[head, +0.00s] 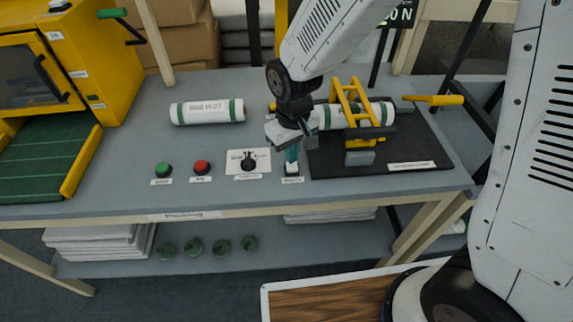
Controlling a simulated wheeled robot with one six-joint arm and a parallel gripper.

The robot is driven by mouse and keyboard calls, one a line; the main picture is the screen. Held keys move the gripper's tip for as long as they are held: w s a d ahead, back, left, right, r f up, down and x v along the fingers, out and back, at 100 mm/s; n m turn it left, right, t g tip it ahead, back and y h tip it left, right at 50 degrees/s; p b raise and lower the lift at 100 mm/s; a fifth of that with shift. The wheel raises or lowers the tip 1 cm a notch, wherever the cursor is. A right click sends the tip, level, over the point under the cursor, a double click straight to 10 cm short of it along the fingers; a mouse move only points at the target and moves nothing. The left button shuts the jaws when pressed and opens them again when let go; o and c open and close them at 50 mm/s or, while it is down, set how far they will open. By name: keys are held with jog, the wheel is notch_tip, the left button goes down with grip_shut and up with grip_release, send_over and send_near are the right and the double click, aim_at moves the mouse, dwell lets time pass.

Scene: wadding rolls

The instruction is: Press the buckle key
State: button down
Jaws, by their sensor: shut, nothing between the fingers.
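My gripper (292,156) points down over the front of the grey bench, with its teal fingers together and nothing visible between them. Right under the fingertips is a small pale key on a dark base (292,170), with a label in front that is too small to read. The fingertips overlap the key in this view, and I cannot tell whether they touch it. To the right, a white roll with green bands (338,116) lies under a yellow frame (352,108) on a black mat (330,162).
A green button (163,169), a red button (202,167) and a black knob on a white plate (248,163) stand left of my gripper. Another white roll (207,111) lies behind them. A yellow machine (75,55) with a green belt (50,155) fills the left end.

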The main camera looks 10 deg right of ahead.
jog(key=shift+f, duration=0.1)
jog(key=shift+f, duration=1)
jog(key=shift+r, duration=1.1)
jog(key=shift+r, duration=3)
